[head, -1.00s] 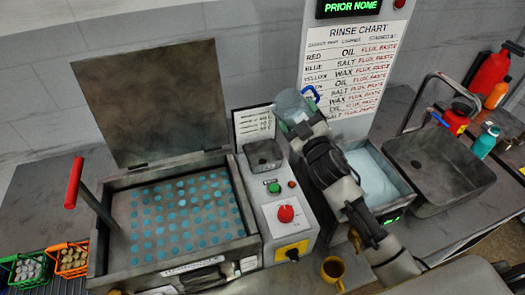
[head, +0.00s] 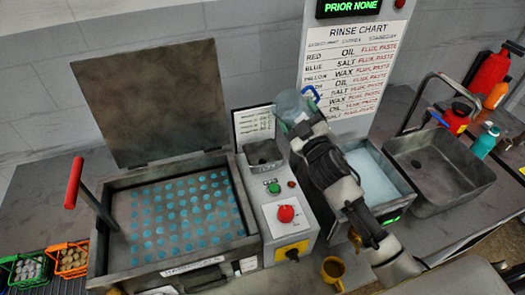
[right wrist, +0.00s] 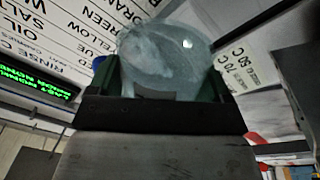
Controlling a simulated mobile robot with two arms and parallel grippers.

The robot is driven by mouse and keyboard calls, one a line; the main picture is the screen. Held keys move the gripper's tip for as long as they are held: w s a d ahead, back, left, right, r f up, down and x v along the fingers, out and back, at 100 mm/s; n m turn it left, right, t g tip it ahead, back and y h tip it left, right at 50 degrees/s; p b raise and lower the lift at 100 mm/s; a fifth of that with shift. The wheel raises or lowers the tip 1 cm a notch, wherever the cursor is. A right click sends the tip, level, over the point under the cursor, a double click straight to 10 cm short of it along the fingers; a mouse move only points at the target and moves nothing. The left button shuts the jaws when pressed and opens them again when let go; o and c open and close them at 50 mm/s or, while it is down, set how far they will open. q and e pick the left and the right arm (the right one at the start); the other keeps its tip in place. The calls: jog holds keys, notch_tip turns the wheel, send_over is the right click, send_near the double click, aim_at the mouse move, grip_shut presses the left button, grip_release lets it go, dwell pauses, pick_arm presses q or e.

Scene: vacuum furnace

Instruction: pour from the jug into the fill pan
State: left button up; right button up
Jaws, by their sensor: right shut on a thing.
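The jug (head: 289,103) is a clear, bluish vessel with a blue handle (head: 313,93). It is held up in front of the chart wall, above and right of the small dark fill pan (head: 264,155) on the control box. My right gripper (head: 300,126) is shut on the jug; its arm reaches up from the lower right. In the right wrist view the jug (right wrist: 165,62) sits between the green-edged fingers. I cannot tell its exact tilt or contents, and no stream shows. The pan's inside looks dark. My left gripper is not in view.
Left of the control box (head: 277,215) is an open-lidded tank (head: 105,272) with blue dots and a red-handled lever (head: 74,182). A bath of pale liquid (head: 372,178) and a sink (head: 440,170) are to the right. A yellow mug (head: 333,270) stands in front.

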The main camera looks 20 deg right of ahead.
aim_at(311, 110)
jog(key=f+m+b, duration=0.1)
jog(key=d+f+m+b, duration=0.1)
jog(key=f, duration=0.1)
jog(key=shift+f+h, duration=0.25)
jog(key=shift+h, duration=0.15)
jog(key=r+m+p, duration=0.1)
jog(key=p, duration=0.1)
jog(key=d+r+m+p, duration=0.1)
jog(key=m, duration=0.1)
jog(key=r+m+p, duration=0.1)
jog(key=p, duration=0.1)
jog(key=shift+w+d+r+g+h+p, duration=0.15)
jog(key=shift+d+r+g+h+p, duration=0.15)
jog(key=shift+r+g, duration=0.1)
jog(key=shift+w+d+m+p, duration=0.1)
jog(key=shift+d+m+p, duration=0.2)
jog(key=shift+m+p, duration=0.6)
